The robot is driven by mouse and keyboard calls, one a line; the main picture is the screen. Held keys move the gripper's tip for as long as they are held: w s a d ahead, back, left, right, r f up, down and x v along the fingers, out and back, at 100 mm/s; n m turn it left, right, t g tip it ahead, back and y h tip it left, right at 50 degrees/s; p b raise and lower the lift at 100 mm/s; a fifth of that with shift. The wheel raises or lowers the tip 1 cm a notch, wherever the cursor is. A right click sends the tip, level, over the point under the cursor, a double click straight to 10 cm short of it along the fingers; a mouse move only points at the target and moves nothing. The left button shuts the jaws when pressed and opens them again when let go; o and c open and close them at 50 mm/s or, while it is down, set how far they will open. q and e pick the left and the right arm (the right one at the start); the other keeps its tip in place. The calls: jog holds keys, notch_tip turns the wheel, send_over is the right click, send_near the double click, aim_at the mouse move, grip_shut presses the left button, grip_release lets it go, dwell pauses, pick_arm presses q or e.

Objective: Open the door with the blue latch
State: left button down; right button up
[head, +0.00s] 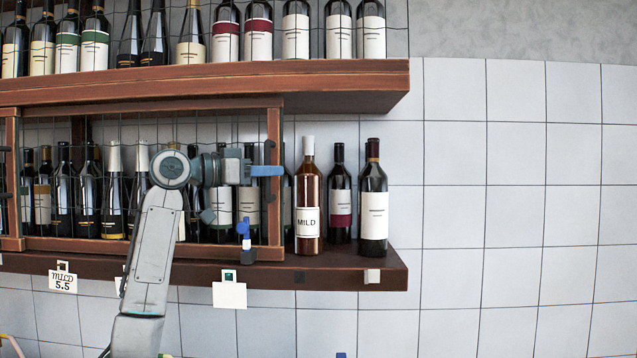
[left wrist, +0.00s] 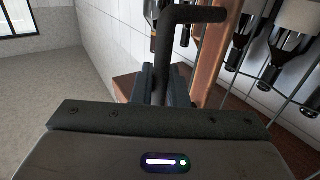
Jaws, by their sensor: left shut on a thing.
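The door is a wire mesh panel in a brown wooden frame (head: 274,225) on the lower shelf, with bottles behind it. A blue latch (head: 243,229) stands upright at the door's lower right, by the shelf's front edge. My left gripper (head: 264,171) is at the frame's right post, shut on a dark handle (head: 268,149). The left wrist view shows the black, bent handle (left wrist: 193,16) between the finger pads, beside the wooden post (left wrist: 209,60). Whether the door is ajar I cannot tell. My right gripper is not in view.
An uncaged MILD bottle (head: 308,205) and two dark bottles (head: 340,195) (head: 373,205) stand on the lower shelf (head: 340,268), right of the door. An upper shelf (head: 340,80) with bottles overhangs. Blank tag (head: 229,295) hangs below. The tiled wall at right is clear.

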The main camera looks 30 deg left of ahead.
pick_arm(q)
jog(key=s+a, duration=0.3)
jog(key=a, duration=0.5)
jog(key=s+a+b, duration=0.1)
jog(key=s+a, duration=0.2)
jog(key=a, duration=0.5)
jog(key=shift+s, duration=0.35)
jog(key=c, duration=1.5)
grip_release()
jog(key=b+v, duration=0.4)
jog(key=v, duration=0.6)
jog(key=shift+s+a, duration=0.2)
jog(key=shift+s, duration=0.1)
